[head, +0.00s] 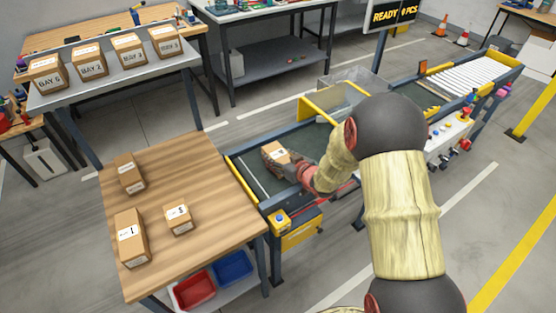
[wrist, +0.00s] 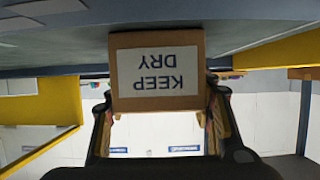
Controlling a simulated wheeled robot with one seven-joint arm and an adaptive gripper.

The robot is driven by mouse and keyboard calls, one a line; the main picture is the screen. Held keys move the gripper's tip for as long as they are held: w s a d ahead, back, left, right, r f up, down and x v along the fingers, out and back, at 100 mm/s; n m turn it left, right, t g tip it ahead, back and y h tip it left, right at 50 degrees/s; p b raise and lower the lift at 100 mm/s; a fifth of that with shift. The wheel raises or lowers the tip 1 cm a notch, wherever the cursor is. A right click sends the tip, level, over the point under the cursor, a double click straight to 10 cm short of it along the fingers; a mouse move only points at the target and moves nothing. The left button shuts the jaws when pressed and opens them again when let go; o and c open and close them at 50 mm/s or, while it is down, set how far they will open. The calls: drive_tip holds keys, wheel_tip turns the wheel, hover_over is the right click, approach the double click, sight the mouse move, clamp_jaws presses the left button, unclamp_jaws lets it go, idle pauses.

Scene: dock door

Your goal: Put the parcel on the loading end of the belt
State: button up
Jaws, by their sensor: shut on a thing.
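The parcel, a small brown box (head: 276,152) with a white label, is at the near, loading end of the dark belt (head: 309,140). My gripper (head: 291,169) is shut on it, coming from the right. In the wrist view, the picture is upside down and the parcel (wrist: 158,70) sits between both fingers, its label reading KEEP DRY. The parcel looks level and very close to the belt surface (wrist: 55,50). I cannot tell whether it touches the belt.
A wooden table (head: 190,235) with several boxes adjoins the belt's loading end. A yellow guard (head: 322,104) stands over the belt further along. Red (head: 194,290) and blue (head: 232,266) bins are under the table. A shelf (head: 110,85) holds boxes marked BAY.

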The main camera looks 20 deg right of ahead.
drive_tip(key=shift+w+r, duration=0.1)
drive_tip(key=shift+r, duration=0.05)
drive_tip(key=o, duration=1.3)
drive_tip(key=shift+f, duration=0.2)
drive_tip(key=shift+o, duration=0.5)
